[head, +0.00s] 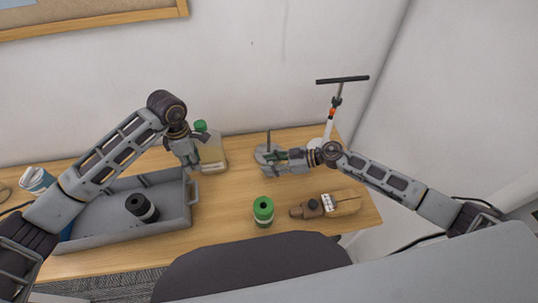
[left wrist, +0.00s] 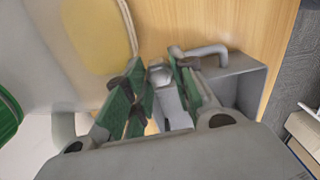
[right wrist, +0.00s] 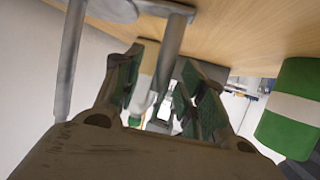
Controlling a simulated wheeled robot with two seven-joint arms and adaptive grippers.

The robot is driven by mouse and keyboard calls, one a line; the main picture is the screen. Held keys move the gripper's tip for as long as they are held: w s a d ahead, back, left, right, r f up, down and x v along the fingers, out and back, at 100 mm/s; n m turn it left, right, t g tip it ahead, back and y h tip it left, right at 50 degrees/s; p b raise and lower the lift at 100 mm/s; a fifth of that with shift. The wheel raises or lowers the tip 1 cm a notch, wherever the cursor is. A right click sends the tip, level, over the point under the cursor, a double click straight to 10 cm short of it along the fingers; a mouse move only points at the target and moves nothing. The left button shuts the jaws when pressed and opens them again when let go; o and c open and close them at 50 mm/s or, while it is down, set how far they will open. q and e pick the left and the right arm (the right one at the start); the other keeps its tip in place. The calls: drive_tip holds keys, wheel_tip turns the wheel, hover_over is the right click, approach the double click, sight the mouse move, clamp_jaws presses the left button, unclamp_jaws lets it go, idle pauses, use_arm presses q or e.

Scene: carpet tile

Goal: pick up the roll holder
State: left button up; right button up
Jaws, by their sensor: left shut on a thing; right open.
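The roll holder is a grey metal stand with an upright rod (head: 269,142) on a flat base, at the back of the table in the head view. In the right wrist view its rod (right wrist: 172,45) runs toward the space between my right fingertips, and a second rod shows at left. My right gripper (head: 284,157) is open beside the holder; I cannot tell whether it touches it. My left gripper (head: 190,162) is shut on the grey tray's rim near its far right corner. The tray's handle (left wrist: 208,50) shows beside my left fingers.
The grey tray (head: 125,240) fills the table's left and holds a black roll (head: 142,207). A green-capped jug (head: 212,153) stands beside my left gripper. A T-topped stand (head: 334,115) is back right.

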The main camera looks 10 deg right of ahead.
clamp_jaws()
idle(0.3)
use_arm(q)
drive_tip(key=shift+r, duration=0.2)
use_arm(e)
drive_tip(key=shift+w+r, duration=0.1)
drive_tip(key=shift+r, duration=0.1)
